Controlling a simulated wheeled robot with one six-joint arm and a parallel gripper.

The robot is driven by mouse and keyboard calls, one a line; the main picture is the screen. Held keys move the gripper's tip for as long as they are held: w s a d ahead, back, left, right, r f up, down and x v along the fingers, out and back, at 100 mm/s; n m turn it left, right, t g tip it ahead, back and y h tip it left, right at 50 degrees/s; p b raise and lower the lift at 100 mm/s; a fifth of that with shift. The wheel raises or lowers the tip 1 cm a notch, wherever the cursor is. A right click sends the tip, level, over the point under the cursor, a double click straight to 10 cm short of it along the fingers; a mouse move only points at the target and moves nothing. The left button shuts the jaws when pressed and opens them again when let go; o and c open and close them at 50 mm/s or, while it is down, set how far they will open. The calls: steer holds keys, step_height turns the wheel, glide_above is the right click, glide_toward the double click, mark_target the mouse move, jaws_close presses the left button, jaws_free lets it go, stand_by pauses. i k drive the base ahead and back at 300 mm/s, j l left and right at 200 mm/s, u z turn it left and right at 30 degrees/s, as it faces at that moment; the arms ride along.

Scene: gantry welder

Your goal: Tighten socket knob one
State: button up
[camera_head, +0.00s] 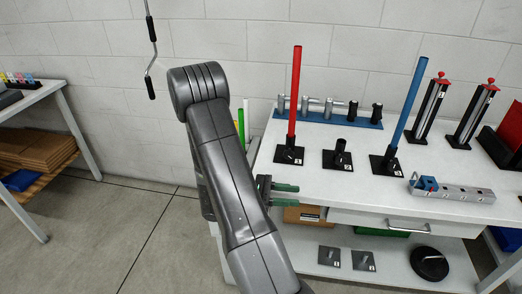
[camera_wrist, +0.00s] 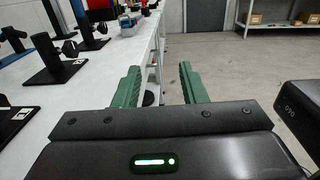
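Socket one (camera_head: 288,156) is a black holder on a square base plate at the left of the table, with a red rod (camera_head: 295,92) standing upright in it. Its knob is too small to make out clearly. In the wrist view a black base with a white label (camera_wrist: 14,122), probably socket one's, is cut off at the left edge. My gripper (camera_head: 288,195) has green fingers, spread apart and empty, just off the table's front edge, below and in front of socket one. The open fingers also show in the wrist view (camera_wrist: 158,86).
Socket two (camera_head: 337,159) is empty; its knob (camera_wrist: 70,48) shows in the wrist view. Socket three (camera_head: 385,165) holds a leaning blue rod (camera_head: 408,100). A metal rail (camera_head: 452,192) lies at the right front of the white table (camera_head: 350,205). A drawer handle (camera_head: 408,227) sticks out below.

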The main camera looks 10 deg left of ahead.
mark_target(288, 154)
steer(key=i+j, duration=0.35)
steer(key=i+j+z, duration=0.1)
steer(key=i+j, duration=0.2)
steer(key=j, duration=0.25)
